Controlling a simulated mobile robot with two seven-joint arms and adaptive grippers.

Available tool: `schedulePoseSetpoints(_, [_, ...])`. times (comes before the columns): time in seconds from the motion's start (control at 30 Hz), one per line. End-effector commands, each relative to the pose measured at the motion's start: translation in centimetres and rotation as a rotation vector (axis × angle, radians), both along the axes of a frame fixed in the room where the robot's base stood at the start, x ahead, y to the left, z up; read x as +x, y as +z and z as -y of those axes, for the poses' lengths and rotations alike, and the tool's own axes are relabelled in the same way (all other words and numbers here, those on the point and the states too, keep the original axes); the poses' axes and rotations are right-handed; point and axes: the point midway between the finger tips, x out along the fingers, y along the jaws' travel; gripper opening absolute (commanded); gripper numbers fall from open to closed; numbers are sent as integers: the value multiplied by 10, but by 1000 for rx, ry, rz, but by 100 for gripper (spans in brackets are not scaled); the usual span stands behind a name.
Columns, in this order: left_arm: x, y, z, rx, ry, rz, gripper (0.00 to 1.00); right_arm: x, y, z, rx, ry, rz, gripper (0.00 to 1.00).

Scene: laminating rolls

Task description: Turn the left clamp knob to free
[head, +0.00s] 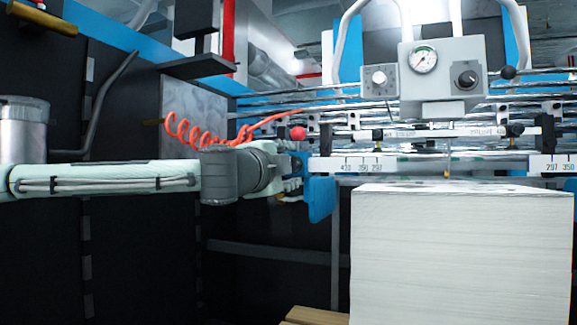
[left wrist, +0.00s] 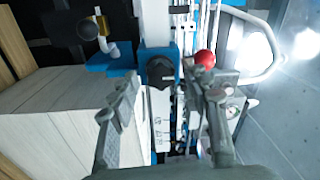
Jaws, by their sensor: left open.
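My left gripper (head: 291,168) reaches in from the left in the head view, close to the left end of the ruler bar (head: 345,164). In the left wrist view its two fingers (left wrist: 163,88) are spread apart with nothing held between them. A black knob (left wrist: 160,71), which looks like the left clamp knob, lies in the gap between the fingertips, seemingly beyond them. I cannot tell whether either finger touches it. In the head view the knob is not clearly visible near the gripper. My right gripper is in neither view.
A red ball handle (head: 298,133) is just above my left gripper and close to one finger in the wrist view (left wrist: 205,58). A blue plate (head: 320,198) hangs beside the gripper. A tall white paper stack (head: 462,255) stands right. A red coiled hose (head: 190,132) runs above my arm.

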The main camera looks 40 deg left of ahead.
Motion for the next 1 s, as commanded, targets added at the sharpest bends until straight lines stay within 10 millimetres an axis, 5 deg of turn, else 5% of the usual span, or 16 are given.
schedulePoseSetpoints(0.27, [-17,1,4,-2,-1,5,48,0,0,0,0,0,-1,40])
schedulePoseSetpoints(0.7, [-98,-5,24,-3,-3,5,48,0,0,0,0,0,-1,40])
schedulePoseSetpoints(1.0, [-117,-7,28,-1,-1,0,48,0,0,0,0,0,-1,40])
